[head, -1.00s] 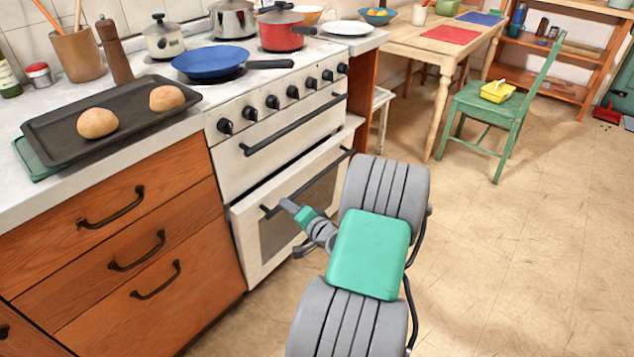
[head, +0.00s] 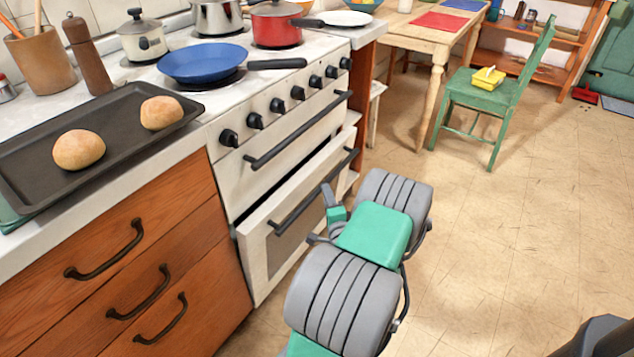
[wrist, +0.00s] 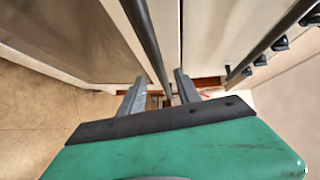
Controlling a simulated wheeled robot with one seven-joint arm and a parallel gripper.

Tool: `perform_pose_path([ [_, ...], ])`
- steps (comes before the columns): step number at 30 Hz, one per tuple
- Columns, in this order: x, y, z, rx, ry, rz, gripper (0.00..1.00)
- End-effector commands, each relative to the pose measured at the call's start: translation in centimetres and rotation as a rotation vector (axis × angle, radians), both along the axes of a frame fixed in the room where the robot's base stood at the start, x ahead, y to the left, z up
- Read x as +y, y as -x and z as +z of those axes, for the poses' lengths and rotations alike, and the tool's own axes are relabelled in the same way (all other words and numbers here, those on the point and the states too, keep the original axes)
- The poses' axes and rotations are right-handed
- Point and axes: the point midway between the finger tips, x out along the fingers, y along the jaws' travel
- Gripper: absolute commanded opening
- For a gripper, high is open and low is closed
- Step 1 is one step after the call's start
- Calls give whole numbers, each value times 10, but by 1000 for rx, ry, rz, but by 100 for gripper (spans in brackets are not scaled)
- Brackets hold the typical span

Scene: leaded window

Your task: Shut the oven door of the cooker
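The cream cooker's oven door (head: 262,262) is ajar, its top edge leaning out from the body. It also shows in the wrist view (wrist: 90,45). Its dark bar handle (head: 300,205) runs along the upper part of the door and shows in the wrist view (wrist: 148,40). My gripper (head: 320,215) is in front of the door near the handle, partly hidden by my arm. In the wrist view my gripper (wrist: 158,78) has its two fingers apart, with the handle bar appearing between them. I cannot tell whether they touch it.
A fixed upper bar (head: 300,130) crosses the cooker below its knobs. A blue pan (head: 203,62) and a red pot (head: 276,25) stand on the hob. Wooden drawers (head: 140,262) adjoin at left. A green chair (head: 490,100) stands at back right. Open floor (head: 510,230) lies at right.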

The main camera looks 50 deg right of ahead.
Motion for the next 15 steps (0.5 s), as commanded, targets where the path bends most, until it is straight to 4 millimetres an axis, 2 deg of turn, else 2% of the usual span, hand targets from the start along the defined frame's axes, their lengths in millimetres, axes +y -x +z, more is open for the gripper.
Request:
perform_pose_path([
  [9, -38, -41, -5, 0, 3, -4, 40],
  [15, -43, -48, -5, -1, 0, -5, 40],
])
